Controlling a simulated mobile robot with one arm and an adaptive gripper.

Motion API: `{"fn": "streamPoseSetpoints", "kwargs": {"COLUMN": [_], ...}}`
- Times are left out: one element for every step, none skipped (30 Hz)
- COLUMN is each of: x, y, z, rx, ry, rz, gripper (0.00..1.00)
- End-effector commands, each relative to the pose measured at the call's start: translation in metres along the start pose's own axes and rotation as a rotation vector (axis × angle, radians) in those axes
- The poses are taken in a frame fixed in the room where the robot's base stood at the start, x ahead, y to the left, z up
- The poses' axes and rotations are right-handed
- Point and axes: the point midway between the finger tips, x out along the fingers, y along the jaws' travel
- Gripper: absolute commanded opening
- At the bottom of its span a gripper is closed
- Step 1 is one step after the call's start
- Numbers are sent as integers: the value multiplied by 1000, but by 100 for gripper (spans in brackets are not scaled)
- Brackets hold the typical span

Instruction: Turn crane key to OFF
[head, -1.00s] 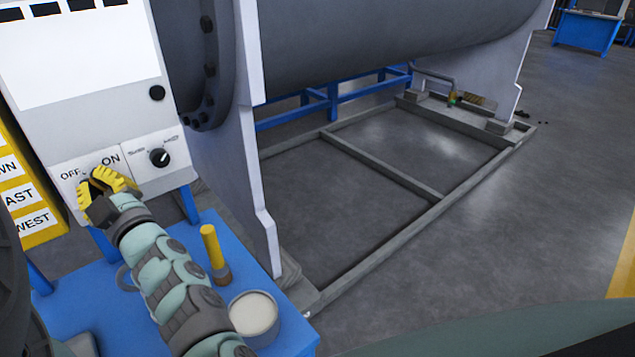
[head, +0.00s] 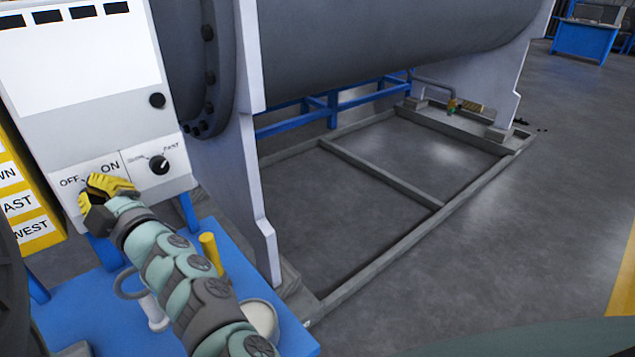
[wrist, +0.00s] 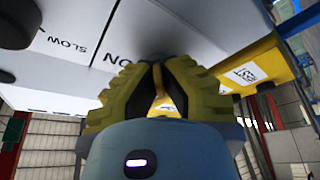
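The control panel (head: 130,178) carries OFF and ON labels at its lower left. My gripper (head: 98,184), with yellow fingers, is at the panel face just below these labels. In the head view the fingers hide the crane key and its switch. In the wrist view my gripper (wrist: 157,68) has its fingertips close together against the panel. A thin yellowish piece, apparently the crane key (wrist: 158,88), shows between the fingers. The ON label appears upside down beside them, and OFF is hidden there. Which way the key points cannot be made out.
A selector knob (head: 159,165) sits right of the key area, and a black button (head: 157,100) above it. A yellow direction-label box (head: 30,215) is at left. On the blue table (head: 80,310) stand a yellow-handled tool (head: 210,252), a white mug (head: 155,310) and a tin (head: 262,316).

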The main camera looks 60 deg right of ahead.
Motion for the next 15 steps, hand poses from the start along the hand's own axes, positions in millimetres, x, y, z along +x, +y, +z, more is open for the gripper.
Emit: {"fn": "streamPoseSetpoints", "kwargs": {"x": [-1,-1,-1,-1,0,0,0,0,0,0,0,0,0,0,0], "y": [-1,-1,-1,0,0,0,0,0,0,0,0,0,0,0,0], "z": [2,2,2,2,2,2,1,1,1,1,1,1,1,0,0], "rx": [0,0,0,0,0,0,0,1,1,1,1,1,1,1,1], "ry": [-8,-8,-7,-7,-6,-5,-5,-4,-4,-3,-3,-2,-2,-2,-1], "rz": [-1,-1,-1,-1,-1,-1,0,0,0,0,0,0,0,0,0], "gripper": [0,0,9,12,15,19,23,26,30,33,34,34,34,34,34]}}
